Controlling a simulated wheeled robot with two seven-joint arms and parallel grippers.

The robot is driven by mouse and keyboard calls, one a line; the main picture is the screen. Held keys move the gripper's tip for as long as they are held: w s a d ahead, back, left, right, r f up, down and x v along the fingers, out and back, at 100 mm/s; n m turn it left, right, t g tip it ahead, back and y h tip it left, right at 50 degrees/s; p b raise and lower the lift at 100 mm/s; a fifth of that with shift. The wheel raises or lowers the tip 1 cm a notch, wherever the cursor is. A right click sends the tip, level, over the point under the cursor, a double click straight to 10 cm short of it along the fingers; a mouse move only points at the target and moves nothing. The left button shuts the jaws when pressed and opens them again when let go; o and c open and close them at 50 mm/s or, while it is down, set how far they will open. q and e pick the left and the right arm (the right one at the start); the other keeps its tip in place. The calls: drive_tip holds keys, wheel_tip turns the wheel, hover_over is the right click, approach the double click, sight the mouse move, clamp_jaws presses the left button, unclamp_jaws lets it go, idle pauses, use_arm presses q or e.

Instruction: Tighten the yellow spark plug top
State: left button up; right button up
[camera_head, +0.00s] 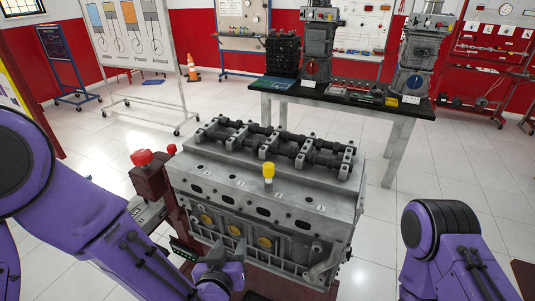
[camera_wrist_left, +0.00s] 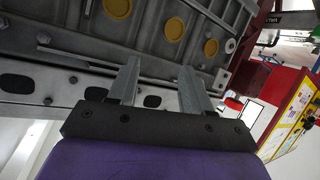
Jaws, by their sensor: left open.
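The yellow spark plug top (camera_head: 268,169) stands upright on the top face of the grey engine block (camera_head: 330,196), with a short metallic part under it. My left gripper (camera_head: 228,252) is low in front of the block's near side, below the plug and apart from it. In the left wrist view its two fingers (camera_wrist_left: 158,90) are spread with nothing between them, facing the block's side (camera_wrist_left: 85,55). The plug does not show in the left wrist view. My right arm shows at the lower right of the head view, but its gripper is out of view.
A red stand with red knobs (camera_head: 142,158) is at the block's left end. Camshafts (camera_head: 275,145) run along the block's back edge. A dark-topped table (camera_head: 340,96) with engine parts stands behind. White floor (camera_head: 420,165) is clear to the right.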

sight(267, 170)
use_arm(q)
drive_tip(key=s+d+r+m+t+h+p, duration=0.1)
drive_tip(key=d+r+m+t, duration=0.15)
drive_tip(key=r, duration=0.65)
drive_tip(key=d+r+m+t+h, duration=0.15)
drive_tip(key=d+r, duration=0.25)
drive_tip(key=r, duration=0.5)
drive_tip(key=shift+n, duration=0.3)
drive_tip(key=w+p, duration=0.1)
drive_tip(key=w, duration=0.2)
drive_tip(key=w+d+p, duration=0.1)
drive_tip(key=w, duration=0.2)
drive_tip(key=w+d+p, duration=0.1)
drive_tip(key=w, duration=0.2)
drive_tip(key=shift+w+f, duration=0.25)
drive_tip(key=shift+f, duration=0.15)
drive_tip(key=shift+w+d+f, duration=0.1)
drive_tip(key=shift+w, duration=0.2)
use_arm(e)
wheel_tip(267, 170, up, 5)
drive_tip(key=shift+a+r, duration=0.1)
drive_tip(key=shift+a, duration=0.05)
use_arm(q)
clamp_jaws()
